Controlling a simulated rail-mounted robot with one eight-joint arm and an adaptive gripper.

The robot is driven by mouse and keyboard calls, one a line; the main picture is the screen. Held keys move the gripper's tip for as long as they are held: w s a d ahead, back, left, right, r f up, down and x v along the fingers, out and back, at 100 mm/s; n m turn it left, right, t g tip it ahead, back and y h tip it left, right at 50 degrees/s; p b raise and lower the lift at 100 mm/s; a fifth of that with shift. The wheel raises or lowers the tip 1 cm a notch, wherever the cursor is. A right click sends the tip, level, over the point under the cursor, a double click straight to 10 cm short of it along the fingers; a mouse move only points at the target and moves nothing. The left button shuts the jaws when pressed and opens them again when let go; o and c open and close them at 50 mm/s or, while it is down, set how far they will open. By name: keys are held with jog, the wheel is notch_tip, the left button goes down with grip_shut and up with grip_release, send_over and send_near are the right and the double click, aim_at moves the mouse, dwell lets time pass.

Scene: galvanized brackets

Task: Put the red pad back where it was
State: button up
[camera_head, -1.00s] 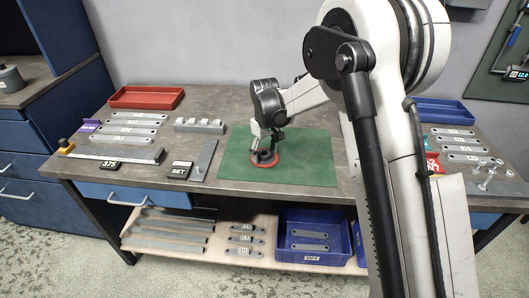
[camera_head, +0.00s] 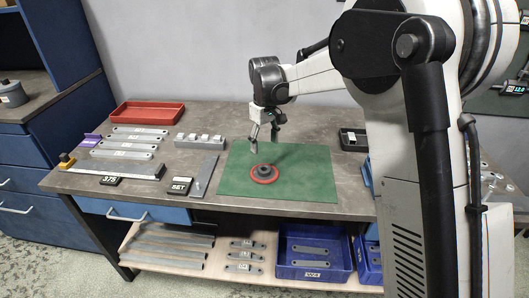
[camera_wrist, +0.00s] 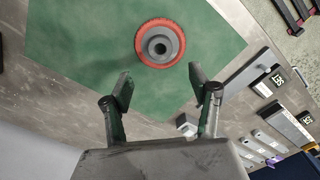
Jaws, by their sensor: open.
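The red pad (camera_head: 264,174) is a red disc with a dark grey hub on top. It lies flat on the green mat (camera_head: 305,185), near the mat's left front part. It also shows in the wrist view (camera_wrist: 160,43), beyond my fingertips. My gripper (camera_head: 265,140) is open and empty, above the mat and apart from the pad. In the wrist view my gripper's two fingers (camera_wrist: 160,92) stand wide apart with only mat between them.
Left of the mat lie a flat grey bar (camera_head: 204,176), a SET label (camera_head: 180,186), a grey block with pale pieces (camera_head: 199,141) and several brackets. A red tray (camera_head: 148,115) stands at the back left. A small black tray (camera_head: 352,140) stands right of the mat. Blue bins (camera_head: 313,270) are on the shelf below.

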jog(key=s+d+r+m+t, duration=0.3)
jog(key=s+d+r+m, duration=0.1)
jog(key=s+d+r, duration=1.1)
jog(key=s+d+f+m+t, duration=0.2)
jog(key=s+d, duration=0.1)
jog(key=s, duration=0.7)
jog(key=s+d+f+m+t, duration=0.2)
jog(key=s+f, duration=0.1)
jog(key=s, duration=0.7)
jog(key=shift+s+d, duration=0.25)
jog(key=shift+d, duration=0.15)
jog(key=shift+d, duration=0.1)
